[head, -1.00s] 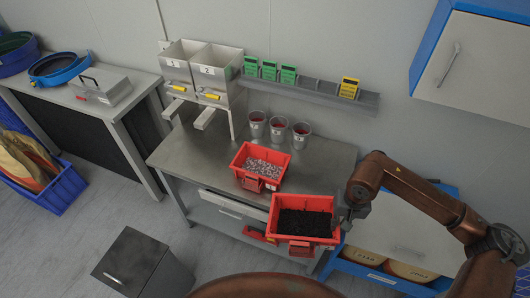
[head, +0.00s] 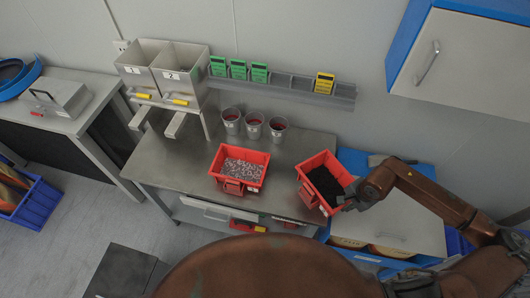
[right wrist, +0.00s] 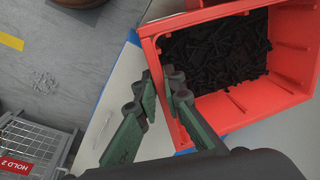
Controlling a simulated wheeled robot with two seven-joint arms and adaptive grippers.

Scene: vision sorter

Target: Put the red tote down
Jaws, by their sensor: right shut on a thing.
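A red tote (head: 304,186) filled with black pieces (head: 325,186) is at the right end of the steel bench in the head view, turned at an angle and overlapping the bench's right edge. Whether its base touches the bench cannot be told. My right gripper (head: 350,196) is shut on its right-hand rim. In the right wrist view the fingers (right wrist: 163,76) close on the near wall of the tote (right wrist: 215,16), with the black pieces inside. A second red tote (head: 231,187) with pale pieces stands on the bench to the left. My left gripper is not in view.
The steel bench (head: 170,165) has bare top between the two totes. Three grey cups (head: 254,125) and two numbered bins (head: 165,70) stand behind. A lower white-topped blue unit (head: 405,215) is at the right. A wall cabinet (head: 470,65) hangs above right.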

